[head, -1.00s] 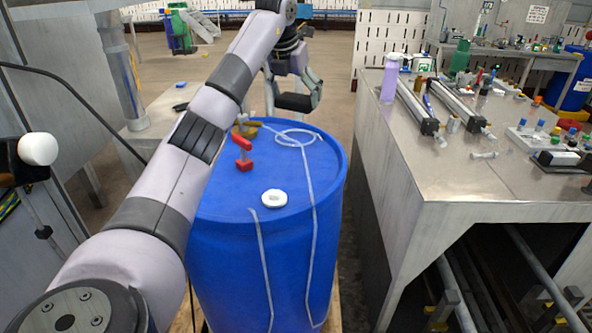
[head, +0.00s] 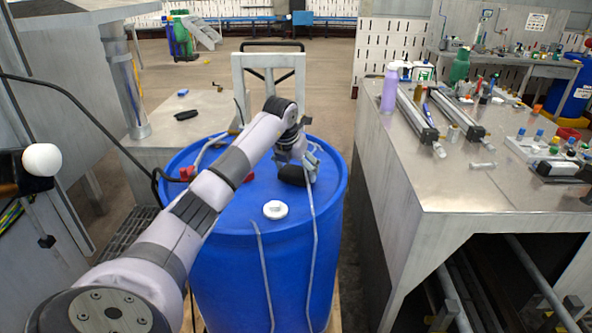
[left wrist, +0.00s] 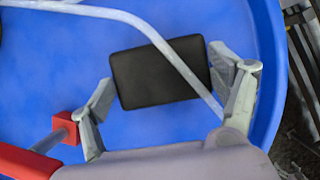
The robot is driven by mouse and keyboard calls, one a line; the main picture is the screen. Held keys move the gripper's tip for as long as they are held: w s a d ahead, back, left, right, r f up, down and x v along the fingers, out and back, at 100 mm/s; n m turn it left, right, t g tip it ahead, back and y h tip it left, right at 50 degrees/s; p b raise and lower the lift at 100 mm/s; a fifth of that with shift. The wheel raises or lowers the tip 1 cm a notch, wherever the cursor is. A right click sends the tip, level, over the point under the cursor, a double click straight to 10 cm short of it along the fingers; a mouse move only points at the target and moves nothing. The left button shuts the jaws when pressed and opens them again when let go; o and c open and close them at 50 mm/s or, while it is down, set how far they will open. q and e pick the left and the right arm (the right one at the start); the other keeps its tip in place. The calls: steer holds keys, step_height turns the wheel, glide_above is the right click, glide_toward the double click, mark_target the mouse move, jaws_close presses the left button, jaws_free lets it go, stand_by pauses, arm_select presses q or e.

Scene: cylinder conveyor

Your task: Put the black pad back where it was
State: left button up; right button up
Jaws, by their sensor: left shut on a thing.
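The black pad (head: 291,175) is a dark, rounded block low over the top of the blue barrel (head: 245,205). My left gripper (head: 296,168) is shut on it. In the left wrist view the pad (left wrist: 145,80) sits between the two fingers of the gripper (left wrist: 160,70), with the blue barrel top behind it. A pale tube (left wrist: 135,20) crosses in front of the pad in that view. I cannot tell whether the pad touches the barrel top. My right gripper is not in view.
A white cap (head: 275,210) lies on the barrel top. A metal bench (head: 420,185) with cylinders and bottles stands right. A low table (head: 210,110) holds a dark object (head: 187,115).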

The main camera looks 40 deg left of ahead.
arm_select(q)
steer(key=shift+f, duration=0.45)
steer(key=shift+f, duration=0.1)
steer(key=o, duration=1.1)
steer(key=shift+c, duration=0.2)
